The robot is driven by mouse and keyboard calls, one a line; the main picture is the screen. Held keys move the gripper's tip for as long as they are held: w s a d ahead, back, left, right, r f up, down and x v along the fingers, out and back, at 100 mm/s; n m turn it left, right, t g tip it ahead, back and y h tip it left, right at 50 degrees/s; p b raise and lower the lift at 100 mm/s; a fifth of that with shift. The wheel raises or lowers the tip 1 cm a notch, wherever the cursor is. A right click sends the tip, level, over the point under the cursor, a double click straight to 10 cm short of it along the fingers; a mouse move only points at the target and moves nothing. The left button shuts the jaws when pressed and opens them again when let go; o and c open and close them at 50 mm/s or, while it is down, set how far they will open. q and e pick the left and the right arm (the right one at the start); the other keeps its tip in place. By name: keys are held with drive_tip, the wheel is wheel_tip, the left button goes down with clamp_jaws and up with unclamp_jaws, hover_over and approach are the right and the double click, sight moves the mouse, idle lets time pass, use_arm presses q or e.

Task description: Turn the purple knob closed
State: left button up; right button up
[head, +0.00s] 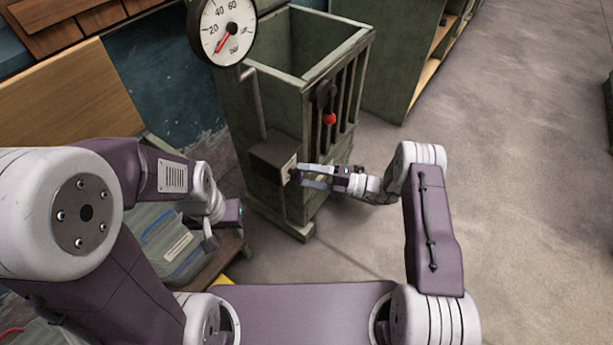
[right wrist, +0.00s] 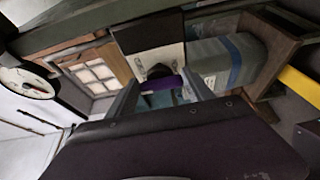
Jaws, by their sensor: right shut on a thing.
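The purple knob (right wrist: 160,86) sits on a dark hub in front of a pale plate (right wrist: 155,62) in the right wrist view. My right gripper (right wrist: 163,90) is shut on it, with one finger on each side. In the head view my right gripper (head: 296,176) reaches the face of a dark box (head: 270,157) on the green cabinet, and its fingers hide most of the knob there. My left gripper (head: 212,238) hangs low at the left, away from the knob; its fingers are too unclear to tell their opening.
A round gauge (head: 236,22) with a red needle stands on a pipe above the box. A red-tipped lever (head: 329,118) is on the slatted green cabinet (head: 240,105). A grey-green case (head: 165,245) lies at the left. The floor at the right is clear.

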idle(0.3)
drive_tip(key=o, duration=1.4)
drive_tip(key=shift+c, duration=0.2)
drive_tip(key=v, duration=0.9)
drive_tip(key=shift+p, duration=0.45)
